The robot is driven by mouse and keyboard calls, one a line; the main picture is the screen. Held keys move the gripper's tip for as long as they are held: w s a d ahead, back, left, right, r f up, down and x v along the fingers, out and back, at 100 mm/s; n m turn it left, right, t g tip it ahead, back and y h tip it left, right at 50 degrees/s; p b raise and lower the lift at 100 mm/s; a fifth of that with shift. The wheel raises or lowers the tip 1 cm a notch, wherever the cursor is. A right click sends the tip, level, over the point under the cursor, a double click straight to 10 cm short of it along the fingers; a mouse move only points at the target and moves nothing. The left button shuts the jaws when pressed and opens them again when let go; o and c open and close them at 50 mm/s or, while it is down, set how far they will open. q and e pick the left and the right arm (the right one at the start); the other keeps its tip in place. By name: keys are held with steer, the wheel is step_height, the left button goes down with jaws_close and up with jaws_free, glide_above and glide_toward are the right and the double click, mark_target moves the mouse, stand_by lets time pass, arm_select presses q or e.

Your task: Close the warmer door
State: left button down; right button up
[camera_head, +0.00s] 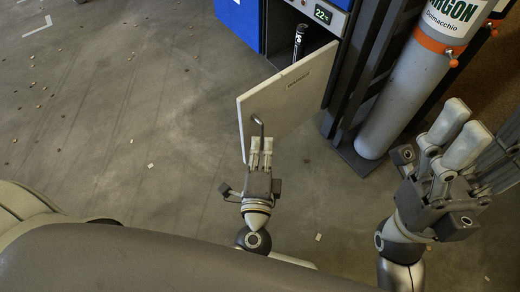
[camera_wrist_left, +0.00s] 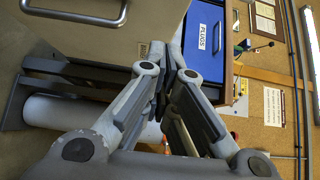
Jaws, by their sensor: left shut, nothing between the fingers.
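The warmer door (camera_head: 292,88) is a pale panel standing open, swung out from the warmer (camera_head: 340,22) with the small lit display.
A black-handled item (camera_head: 299,42) shows in the warmer's opening. A grey gas cylinder (camera_head: 405,95) with an orange band stands right of the door. The floor at left is open, with small scattered bits.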

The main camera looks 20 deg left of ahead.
arm_select(q)
glide_toward(255, 101)
steer(key=w+d, duration=0.2)
steer(key=w+a, duration=0.2)
steer(key=a, duration=0.1)
steer(key=shift+w+f, duration=0.1)
steer(key=shift+w, duration=0.25)
